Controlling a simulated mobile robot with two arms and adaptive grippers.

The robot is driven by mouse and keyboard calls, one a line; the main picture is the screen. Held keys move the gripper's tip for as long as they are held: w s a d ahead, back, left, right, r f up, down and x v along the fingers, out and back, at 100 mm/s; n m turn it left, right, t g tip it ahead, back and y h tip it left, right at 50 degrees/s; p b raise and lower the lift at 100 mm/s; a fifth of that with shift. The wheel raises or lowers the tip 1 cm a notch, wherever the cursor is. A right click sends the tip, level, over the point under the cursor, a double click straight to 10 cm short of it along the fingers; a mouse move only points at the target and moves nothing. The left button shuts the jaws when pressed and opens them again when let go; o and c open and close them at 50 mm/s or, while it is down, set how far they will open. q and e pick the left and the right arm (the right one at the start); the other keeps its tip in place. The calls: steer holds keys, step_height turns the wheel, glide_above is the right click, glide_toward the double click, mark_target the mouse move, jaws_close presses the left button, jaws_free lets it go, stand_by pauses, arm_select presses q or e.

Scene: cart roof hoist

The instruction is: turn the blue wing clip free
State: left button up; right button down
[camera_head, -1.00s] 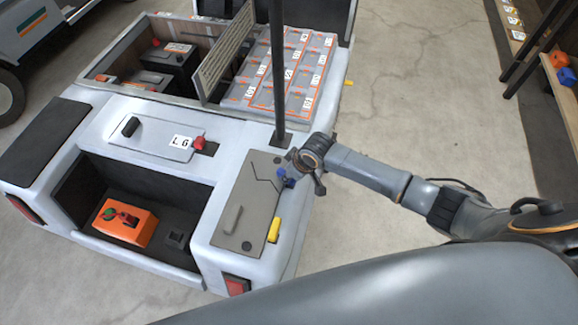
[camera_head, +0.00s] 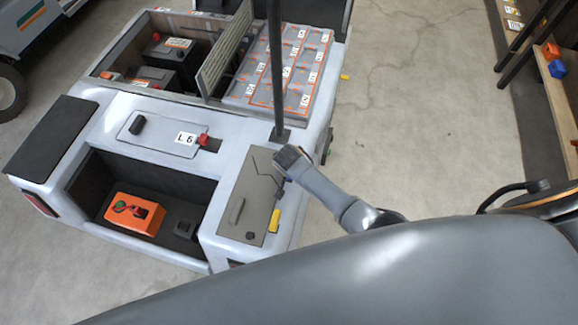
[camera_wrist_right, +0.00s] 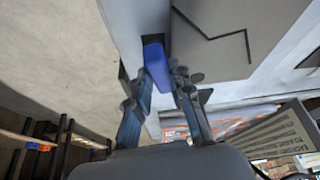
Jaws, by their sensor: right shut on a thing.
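The blue wing clip (camera_wrist_right: 156,65) shows in the right wrist view as a blue block at the edge of the grey panel (camera_wrist_right: 210,45). My right gripper (camera_wrist_right: 162,84) has its two fingers on either side of the clip and is shut on it. In the head view, the grey panel (camera_head: 248,200) lies on the cart's right rear corner, and my right arm (camera_head: 325,187) reaches to its far right edge. The arm hides the clip and the fingers there. How far the clip is turned cannot be told. My left gripper is not in view.
A black post (camera_head: 275,75) rises close beside my right arm's end. A yellow clip (camera_head: 273,220) sits on the panel's near right edge. An orange box (camera_head: 134,213) stands in the cart's open bay.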

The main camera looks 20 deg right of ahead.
steer(key=shift+m+g+h, duration=0.3)
steer(key=shift+m+h, duration=0.1)
steer(key=shift+m, duration=1)
steer(key=c, duration=1.2)
jaws_free()
steer(key=shift+r, duration=0.1)
steer(key=v, duration=1.1)
steer(key=shift+s+r, duration=0.2)
steer(key=shift+r, duration=0.15)
steer(key=shift+a, duration=0.15)
